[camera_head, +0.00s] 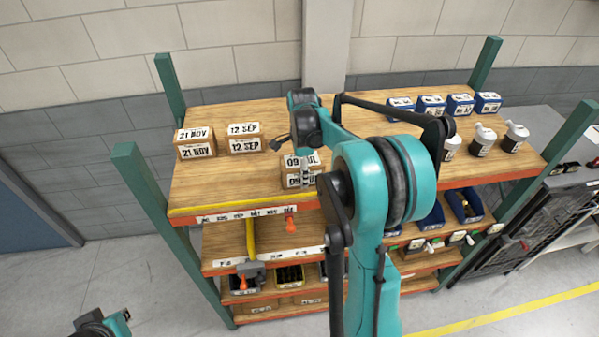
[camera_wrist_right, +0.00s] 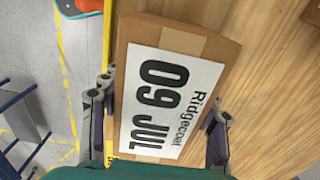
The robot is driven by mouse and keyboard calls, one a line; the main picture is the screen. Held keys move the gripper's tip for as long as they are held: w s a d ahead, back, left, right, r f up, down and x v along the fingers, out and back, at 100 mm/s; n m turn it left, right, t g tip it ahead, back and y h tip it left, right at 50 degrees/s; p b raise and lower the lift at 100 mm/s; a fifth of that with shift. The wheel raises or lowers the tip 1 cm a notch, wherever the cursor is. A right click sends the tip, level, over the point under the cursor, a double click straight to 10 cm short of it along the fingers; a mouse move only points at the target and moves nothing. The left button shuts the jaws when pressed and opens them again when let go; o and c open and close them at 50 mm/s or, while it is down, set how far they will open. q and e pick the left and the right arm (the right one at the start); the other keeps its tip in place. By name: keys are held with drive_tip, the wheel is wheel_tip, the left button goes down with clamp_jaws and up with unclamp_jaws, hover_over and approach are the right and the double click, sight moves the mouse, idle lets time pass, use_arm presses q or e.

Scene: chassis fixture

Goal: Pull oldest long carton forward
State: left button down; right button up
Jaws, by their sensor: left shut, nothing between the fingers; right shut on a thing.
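The long carton marked 09 JUL (camera_head: 299,162) lies at the front of the top shelf, nearer the yellow front strip than the other two. The cartons marked 21 NOV (camera_head: 195,143) and 12 SEP (camera_head: 244,138) stand farther back and left. In the right wrist view, the brown 09 JUL carton (camera_wrist_right: 185,40) has a white "Ridgecoat" label. My right gripper (camera_wrist_right: 161,113) is shut on it, one finger along each side. In the head view, my right arm hides part of the shelf beside it. My left gripper (camera_head: 100,325) is low at the bottom left, shut and empty, away from the shelf.
Blue boxes (camera_head: 431,106) and white-lidded containers (camera_head: 483,139) stand at the right of the top shelf. Green posts (camera_head: 145,183) frame the rack. Lower shelves hold bins (camera_head: 290,277). The shelf in front of the two left cartons is clear.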

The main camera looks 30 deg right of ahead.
drive_tip(key=shift+s, duration=0.35)
drive_tip(key=o, duration=1.7)
wheel_tip(320, 180, up, 12)
